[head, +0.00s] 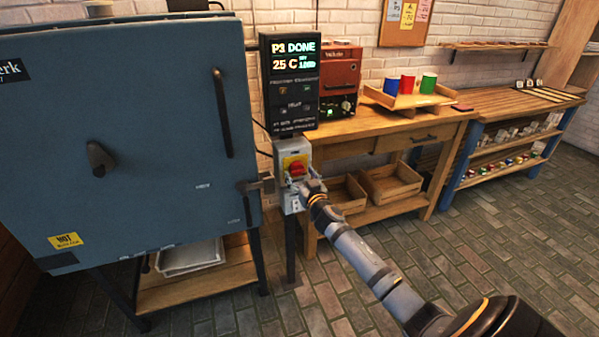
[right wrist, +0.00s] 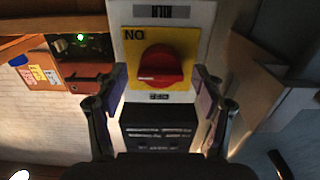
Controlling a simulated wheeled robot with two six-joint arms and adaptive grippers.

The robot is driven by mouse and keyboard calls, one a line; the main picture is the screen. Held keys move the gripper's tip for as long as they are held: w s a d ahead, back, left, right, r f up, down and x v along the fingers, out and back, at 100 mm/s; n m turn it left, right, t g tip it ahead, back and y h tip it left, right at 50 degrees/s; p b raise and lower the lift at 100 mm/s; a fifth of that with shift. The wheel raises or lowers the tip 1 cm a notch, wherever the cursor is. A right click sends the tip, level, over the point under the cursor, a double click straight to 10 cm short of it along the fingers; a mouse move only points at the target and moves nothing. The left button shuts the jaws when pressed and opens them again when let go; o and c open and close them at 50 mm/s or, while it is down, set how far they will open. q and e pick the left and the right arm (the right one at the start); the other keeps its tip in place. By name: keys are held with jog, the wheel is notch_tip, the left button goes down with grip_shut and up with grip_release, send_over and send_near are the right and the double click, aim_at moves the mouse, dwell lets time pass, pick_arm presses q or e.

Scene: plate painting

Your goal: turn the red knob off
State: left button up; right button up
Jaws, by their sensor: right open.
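The red knob (head: 296,169) sits on a yellow plate on a grey switch box (head: 282,149) below the black display panel. In the right wrist view the red knob (right wrist: 160,68) shows on its yellow plate (right wrist: 130,50), with its pale pointer mark toward the left of the picture. My right gripper (head: 300,184) is at the box, just in front of and below the knob in the head view. In the right wrist view its two fingers (right wrist: 160,88) are open, one on each side of the knob; whether they touch it I cannot tell. My left gripper is not in view.
A large blue kiln (head: 150,130) stands to the left, its handle close to the box. The display (head: 293,60) reads P3 DONE and 25 C. A wooden table (head: 375,133) with a tray of coloured cups (head: 410,98) stands to the right. The brick floor in front is clear.

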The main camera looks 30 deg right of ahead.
jog(key=shift+w, duration=0.5)
jog(key=shift+d, duration=0.1)
jog(key=c, duration=1.1)
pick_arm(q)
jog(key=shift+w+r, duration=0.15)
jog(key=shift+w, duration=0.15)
pick_arm(e)
jog(key=n, duration=0.8)
jog(key=shift+n+p, duration=0.3)
jog(key=shift+p, duration=0.05)
jog(key=n+p, duration=0.1)
jog(key=n, duration=0.3)
jog(key=shift+d+r+n, duration=0.1)
jog(key=shift+n, duration=0.2)
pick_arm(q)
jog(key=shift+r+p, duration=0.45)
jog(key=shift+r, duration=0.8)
pick_arm(e)
jog(key=shift+n, duration=2.3)
jog(key=shift+s, duration=0.1)
